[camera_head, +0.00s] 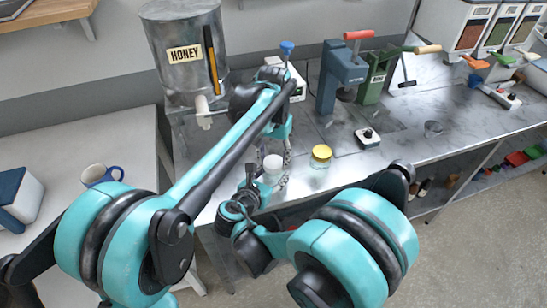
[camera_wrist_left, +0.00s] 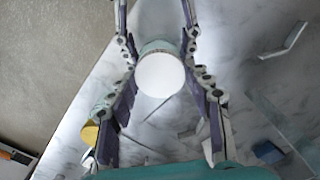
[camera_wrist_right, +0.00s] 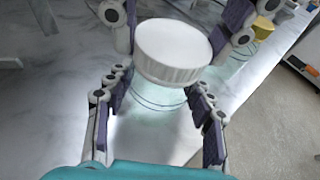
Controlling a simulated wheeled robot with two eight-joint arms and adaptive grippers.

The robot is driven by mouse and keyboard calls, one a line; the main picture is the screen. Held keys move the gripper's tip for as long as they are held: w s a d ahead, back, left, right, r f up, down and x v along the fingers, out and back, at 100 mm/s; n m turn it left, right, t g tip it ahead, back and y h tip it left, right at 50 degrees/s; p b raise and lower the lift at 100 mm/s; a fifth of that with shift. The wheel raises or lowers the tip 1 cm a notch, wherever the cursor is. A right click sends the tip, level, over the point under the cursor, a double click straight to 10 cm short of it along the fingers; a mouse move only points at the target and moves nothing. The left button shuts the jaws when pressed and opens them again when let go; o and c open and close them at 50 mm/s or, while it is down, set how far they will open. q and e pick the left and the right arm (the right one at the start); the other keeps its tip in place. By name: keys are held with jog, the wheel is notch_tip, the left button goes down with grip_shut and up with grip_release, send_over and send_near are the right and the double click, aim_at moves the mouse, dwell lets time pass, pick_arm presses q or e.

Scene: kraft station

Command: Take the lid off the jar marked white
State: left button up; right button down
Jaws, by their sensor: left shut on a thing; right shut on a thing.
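A clear glass jar with a white lid (camera_head: 273,163) stands at the near edge of the metal counter. The white lid fills the middle of the left wrist view (camera_wrist_left: 160,74) and also shows in the right wrist view (camera_wrist_right: 173,50), with the jar's glass body (camera_wrist_right: 150,108) under it. My left gripper (camera_head: 277,155) comes from above and is shut on the lid. My right gripper (camera_head: 262,182) comes from the near side and is shut on the jar body. The lid appears level on the jar; I cannot tell whether any gap is between them.
A second jar with a yellow lid (camera_head: 321,153) stands to the right. A honey tank (camera_head: 185,60) is at the back left. The counter's right part has free room.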

pick_arm(q)
jog(key=n, duration=0.7)
jog(key=shift+n, duration=0.3)
jog(key=n, duration=0.4)
jog(key=shift+n, duration=0.4)
jog(key=n, duration=1.3)
jog(key=shift+r, duration=0.25)
jog(key=shift+r, duration=0.9)
